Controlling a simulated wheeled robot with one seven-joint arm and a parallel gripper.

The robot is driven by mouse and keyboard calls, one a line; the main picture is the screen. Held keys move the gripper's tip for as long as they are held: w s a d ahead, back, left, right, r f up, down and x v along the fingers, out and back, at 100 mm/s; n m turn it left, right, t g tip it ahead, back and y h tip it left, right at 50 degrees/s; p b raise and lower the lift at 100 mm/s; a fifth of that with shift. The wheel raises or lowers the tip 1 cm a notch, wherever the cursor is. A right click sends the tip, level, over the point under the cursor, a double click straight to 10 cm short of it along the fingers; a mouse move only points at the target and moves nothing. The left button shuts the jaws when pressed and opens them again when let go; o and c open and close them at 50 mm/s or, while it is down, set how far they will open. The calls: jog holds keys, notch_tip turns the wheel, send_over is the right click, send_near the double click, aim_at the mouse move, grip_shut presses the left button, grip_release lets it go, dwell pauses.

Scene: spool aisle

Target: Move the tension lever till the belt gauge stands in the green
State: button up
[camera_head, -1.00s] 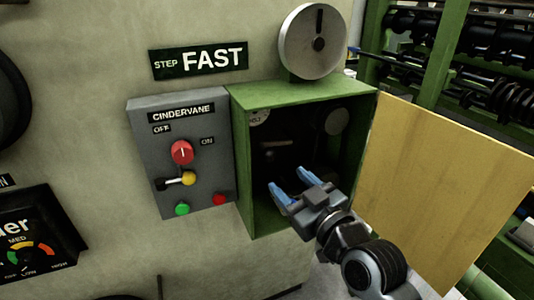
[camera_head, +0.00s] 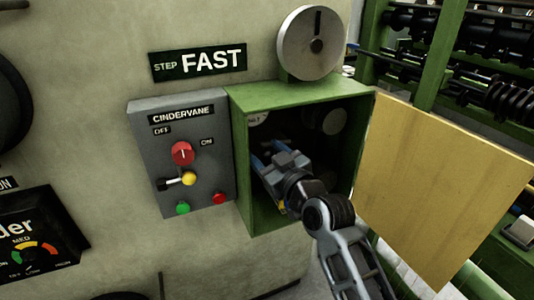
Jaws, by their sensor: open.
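My gripper (camera_head: 268,154) is inside the open green cabinet (camera_head: 300,95), its blue fingers apart and pointing into the dark interior. A dark bar-like part seen there earlier is now mostly behind the gripper; I cannot tell whether it is the tension lever or whether the fingers touch it. A dial gauge (camera_head: 32,250) with a coloured band including green shows at lower left, partly cut off. Its needle is too small to read, and I cannot tell if it is the belt gauge.
The cabinet's yellowish door (camera_head: 445,190) stands open to the right. The panel has a red knob (camera_head: 182,153), a green button (camera_head: 182,208) and a red button (camera_head: 219,198). A metal disc (camera_head: 312,43) sits above the cabinet. Green racks (camera_head: 440,60) stand behind.

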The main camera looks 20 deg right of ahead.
jog(key=shift+c, duration=0.2)
grip_shut()
dwell(0.3)
